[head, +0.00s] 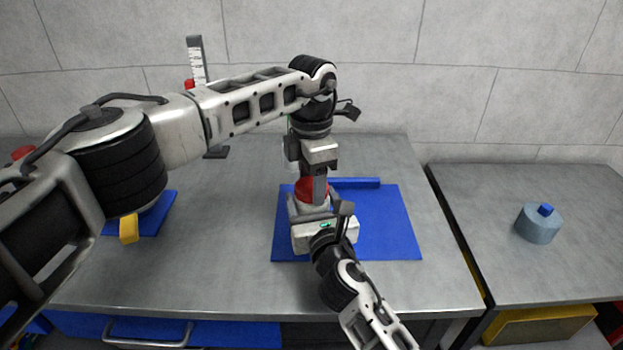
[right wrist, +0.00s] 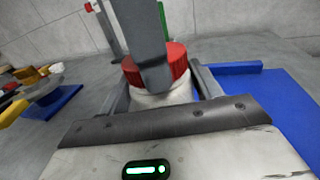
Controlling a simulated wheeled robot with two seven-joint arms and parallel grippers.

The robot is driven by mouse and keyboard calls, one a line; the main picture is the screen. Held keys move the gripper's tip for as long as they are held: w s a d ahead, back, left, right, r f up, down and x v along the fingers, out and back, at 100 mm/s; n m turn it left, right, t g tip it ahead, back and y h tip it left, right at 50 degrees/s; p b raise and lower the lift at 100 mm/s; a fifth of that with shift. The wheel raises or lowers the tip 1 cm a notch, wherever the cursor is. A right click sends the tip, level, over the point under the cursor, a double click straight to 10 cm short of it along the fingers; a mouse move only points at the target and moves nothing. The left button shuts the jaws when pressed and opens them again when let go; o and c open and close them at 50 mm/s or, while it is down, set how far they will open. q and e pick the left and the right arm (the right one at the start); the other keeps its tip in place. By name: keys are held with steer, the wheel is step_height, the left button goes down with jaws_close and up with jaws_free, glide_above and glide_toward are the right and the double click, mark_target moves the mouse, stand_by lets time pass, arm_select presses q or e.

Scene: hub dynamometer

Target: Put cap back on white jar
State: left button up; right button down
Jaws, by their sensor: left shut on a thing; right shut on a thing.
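A white jar (right wrist: 160,97) stands upright on the blue mat (head: 390,225); in the head view my grippers mostly hide it. My right gripper (head: 320,210) is shut around the jar's body, with one finger on each side in the right wrist view. The red cap (right wrist: 178,62) is at the jar's mouth, and it also shows in the head view (head: 305,190). My left gripper (head: 316,186) points down from above and is shut on the cap, one finger crossing its near side. I cannot tell whether the cap is fully seated.
A blue bar (head: 356,183) lies along the mat's back edge. An upright scale (head: 197,60) stands at the back left. A second blue mat (head: 165,205) lies at left, partly behind my left arm. A grey-blue cylinder (head: 538,226) with a blue knob sits on the right table (head: 590,200).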

arm_select(q)
steer(key=shift+m, duration=1)
steer(key=o, duration=1.1)
steer(key=shift+r, duration=2.25)
steer(key=shift+c, duration=0.5)
steer(key=n, duration=0.2)
steer(key=r+n, duration=0.2)
steer(key=n, duration=0.1)
steer(key=shift+n, duration=0.3)
steer(key=n, duration=0.2)
steer(key=r+n, duration=0.1)
steer(key=n, duration=0.2)
steer(key=shift+r+n, duration=0.25)
steer(key=shift+n, duration=0.15)
steer(key=shift+f, duration=0.1)
